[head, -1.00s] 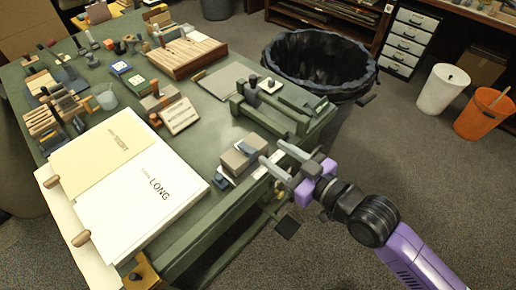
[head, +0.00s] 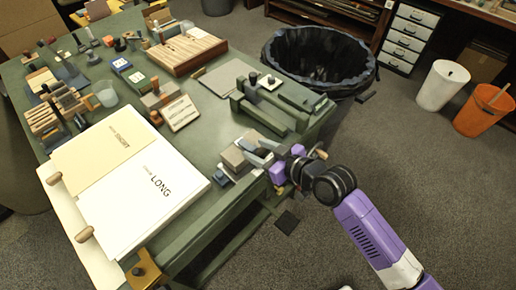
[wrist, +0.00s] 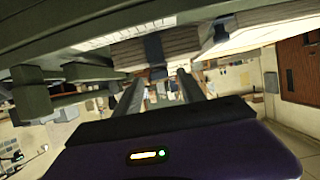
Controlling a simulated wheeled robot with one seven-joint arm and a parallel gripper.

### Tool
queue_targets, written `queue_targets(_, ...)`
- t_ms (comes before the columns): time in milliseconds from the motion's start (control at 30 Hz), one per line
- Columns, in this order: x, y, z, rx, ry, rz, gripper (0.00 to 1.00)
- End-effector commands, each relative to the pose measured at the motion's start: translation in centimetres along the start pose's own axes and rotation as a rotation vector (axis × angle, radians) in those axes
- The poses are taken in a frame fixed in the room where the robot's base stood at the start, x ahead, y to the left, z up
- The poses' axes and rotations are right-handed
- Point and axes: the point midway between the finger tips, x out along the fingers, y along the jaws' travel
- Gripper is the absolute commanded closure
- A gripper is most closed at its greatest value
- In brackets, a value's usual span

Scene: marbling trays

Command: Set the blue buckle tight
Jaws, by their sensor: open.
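In the wrist view, a dark blue buckle (wrist: 153,48) on a strap sits on a pale bundle (wrist: 182,42), just beyond my fingertips. In the head view, the grey-brown bundle (head: 236,160) lies at the table's right edge, and the buckle on it is largely hidden by my fingers. My gripper (head: 257,150) is at the bundle's right side, with its fingers pointing left towards it. It also shows in the wrist view (wrist: 159,76), open, with nothing between the fingers. I cannot tell how tight the strap is.
The green table (head: 205,150) carries a white LONG sheet (head: 140,190) in front and a green press-like frame (head: 262,108) behind the bundle. Wooden racks (head: 187,50) and small tools stand farther back. A black-lined bin (head: 320,62) is beyond the table's right end.

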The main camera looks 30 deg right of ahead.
Motion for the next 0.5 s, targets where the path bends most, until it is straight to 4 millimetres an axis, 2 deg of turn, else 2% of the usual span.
queue_targets(300, 0.27, 0.0, 0.01, 0.0, 0.0, 0.0, 0.55)
queue_targets(500, 0.26, -0.01, 0.01, 0.0, 0.0, 0.0, 0.94)
